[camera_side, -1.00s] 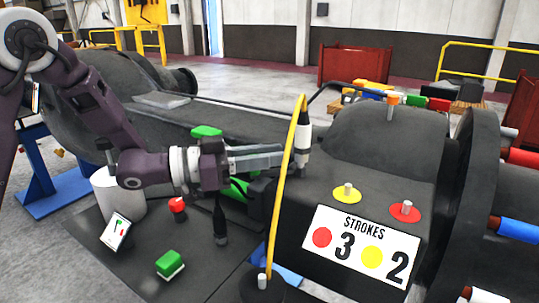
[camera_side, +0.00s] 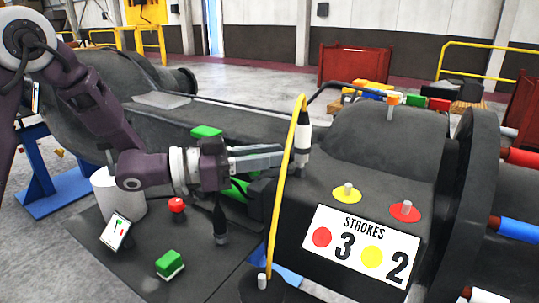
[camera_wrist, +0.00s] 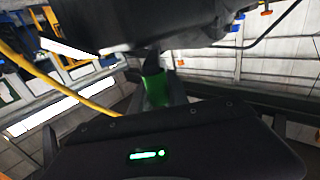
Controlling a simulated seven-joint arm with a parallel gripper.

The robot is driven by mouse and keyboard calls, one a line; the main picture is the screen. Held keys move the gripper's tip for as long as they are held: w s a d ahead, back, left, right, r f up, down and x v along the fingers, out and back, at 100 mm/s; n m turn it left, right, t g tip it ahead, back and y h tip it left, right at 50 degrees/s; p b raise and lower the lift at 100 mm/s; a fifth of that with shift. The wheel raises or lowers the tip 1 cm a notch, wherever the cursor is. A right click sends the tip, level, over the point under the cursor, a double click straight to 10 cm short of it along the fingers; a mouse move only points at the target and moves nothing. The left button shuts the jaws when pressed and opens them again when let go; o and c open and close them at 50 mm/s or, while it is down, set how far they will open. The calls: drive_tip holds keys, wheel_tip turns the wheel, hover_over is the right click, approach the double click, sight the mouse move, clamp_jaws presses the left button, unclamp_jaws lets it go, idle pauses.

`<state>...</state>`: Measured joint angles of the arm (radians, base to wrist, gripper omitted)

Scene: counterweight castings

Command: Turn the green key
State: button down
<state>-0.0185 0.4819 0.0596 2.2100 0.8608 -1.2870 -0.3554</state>
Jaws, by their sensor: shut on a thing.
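The green key (camera_wrist: 155,88) shows in the wrist view as a green piece between the dark fingers of my gripper (camera_wrist: 157,78), which is shut on it. A dark part just above hides its far end. In the side view, my gripper lies level, pointing right toward the dark casting. A green part (camera_side: 237,188) shows just beneath its grey fingers, partly covered by them and by dark parts. I cannot tell the key's exact angle.
A yellow hose (camera_side: 284,195) arches close in front of my gripper's tip. A black-and-white post (camera_side: 303,145) stands beside it. The plate below carries a green block (camera_side: 169,264), a red knob (camera_side: 177,204), a small display (camera_side: 116,232) and a white cylinder (camera_side: 117,193).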

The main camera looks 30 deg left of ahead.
drive_tip(key=n+t+y, duration=0.1)
drive_tip(key=y, duration=0.1)
drive_tip(key=s+d+n+t+y, duration=0.1)
drive_tip(key=n+y, duration=0.1)
drive_tip(key=d+n+t+y, duration=0.1)
drive_tip(key=y, duration=0.1)
drive_tip(key=shift+s+d+n+t, duration=0.25)
drive_tip(key=shift+s+n+t, duration=0.05)
drive_tip(key=shift+t, duration=0.1)
drive_tip(key=n+y, duration=0.1)
drive_tip(key=d+n+y, duration=0.1)
drive_tip(key=y, duration=0.1)
drive_tip(key=n+t+y, duration=0.1)
drive_tip(key=shift+s+d+y, duration=0.1)
drive_tip(key=shift+d+y, duration=0.15)
drive_tip(key=shift+y, duration=0.05)
drive_tip(key=shift+d+n+y, duration=0.15)
drive_tip(key=shift+n+y, duration=0.35)
drive_tip(key=shift+y, duration=0.3)
drive_tip(key=shift+r, duration=0.1)
drive_tip(key=c, duration=1.3)
unclamp_jaws()
drive_tip(key=shift+o, duration=0.2)
drive_tip(key=s+r, duration=0.4)
drive_tip(key=r, duration=0.3)
drive_tip(key=shift+s, duration=0.4)
